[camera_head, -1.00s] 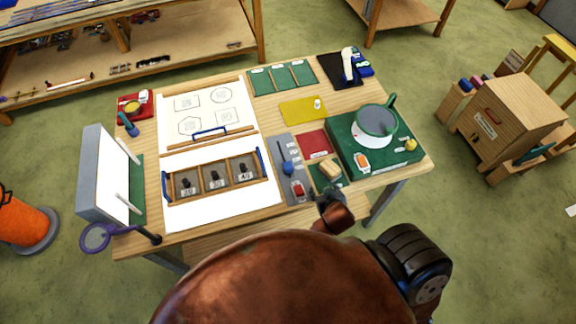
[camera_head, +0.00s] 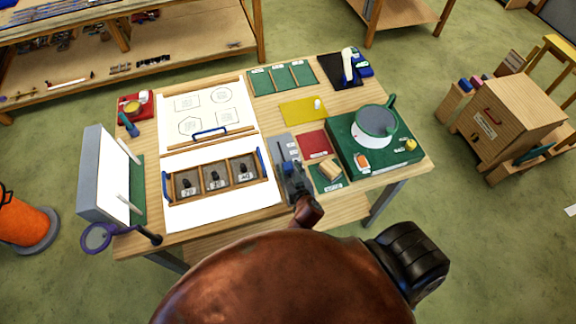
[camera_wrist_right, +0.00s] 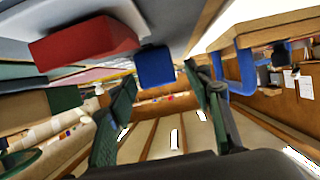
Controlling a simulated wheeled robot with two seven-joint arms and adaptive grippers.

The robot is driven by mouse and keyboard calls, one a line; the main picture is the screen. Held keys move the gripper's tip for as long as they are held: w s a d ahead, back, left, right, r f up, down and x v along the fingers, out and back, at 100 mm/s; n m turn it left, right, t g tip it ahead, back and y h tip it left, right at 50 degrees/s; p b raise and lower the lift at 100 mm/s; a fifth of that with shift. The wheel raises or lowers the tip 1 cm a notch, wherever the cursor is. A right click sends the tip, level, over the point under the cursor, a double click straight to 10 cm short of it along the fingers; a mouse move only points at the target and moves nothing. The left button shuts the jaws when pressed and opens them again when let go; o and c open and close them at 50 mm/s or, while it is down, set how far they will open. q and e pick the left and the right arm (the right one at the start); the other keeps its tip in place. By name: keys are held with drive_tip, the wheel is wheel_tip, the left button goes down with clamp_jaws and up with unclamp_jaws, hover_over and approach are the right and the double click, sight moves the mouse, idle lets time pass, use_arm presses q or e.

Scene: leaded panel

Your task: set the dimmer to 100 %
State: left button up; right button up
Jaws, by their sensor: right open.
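The dimmer is a grey panel (camera_head: 282,144) near the middle of the table, right of the framed tray. My right gripper (camera_head: 291,168) is over its near part and hides most of the blue slider knob and the red switch in the head view. In the right wrist view the blue knob (camera_wrist_right: 155,67) shows between the open fingertips of my right gripper (camera_wrist_right: 159,76), with nothing held; whether it touches a finger I cannot tell. The red switch (camera_wrist_right: 85,43) is at upper left there. The slider's scale is unreadable. My left gripper is not in view.
The wooden tray (camera_head: 221,206) with blue handles lies close on the left. A red mat (camera_head: 313,144) and a tan block (camera_head: 330,168) on a green mat lie on the right. A green board (camera_head: 346,147) carries a grey-white round device (camera_head: 376,122).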

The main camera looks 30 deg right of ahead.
drive_tip(key=shift+w+d+f, duration=0.2)
drive_tip(key=shift+w+f, duration=0.05)
drive_tip(key=shift+w, duration=0.35)
drive_tip(key=shift+c, duration=0.5)
clamp_jaws()
